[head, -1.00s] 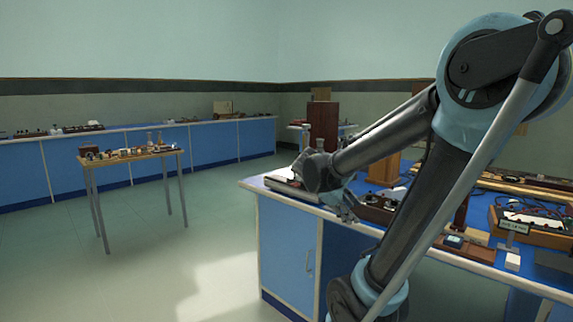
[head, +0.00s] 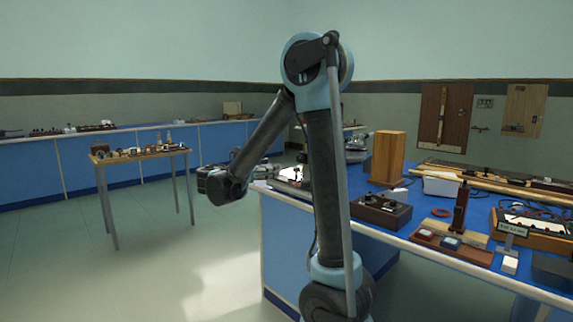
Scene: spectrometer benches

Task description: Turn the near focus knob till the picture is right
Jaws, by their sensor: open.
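My gripper (head: 268,172) is small in the head view, beyond my dark wrist at the left end of the blue bench (head: 405,232). It is open and holds nothing that I can see. A grey instrument (head: 357,143) stands on the bench behind my upright arm link, which hides part of it. I cannot make out a focus knob on it, nor any picture. A pale sheet or open book (head: 291,175) lies at the bench's left corner, close to the gripper in the picture.
A wooden block (head: 388,158), a dark box with dials (head: 381,212) and a small sign (head: 512,228) stand on the bench. A side table (head: 140,154) with small items stands left. Blue cabinets (head: 105,163) line the far wall. The floor between is clear.

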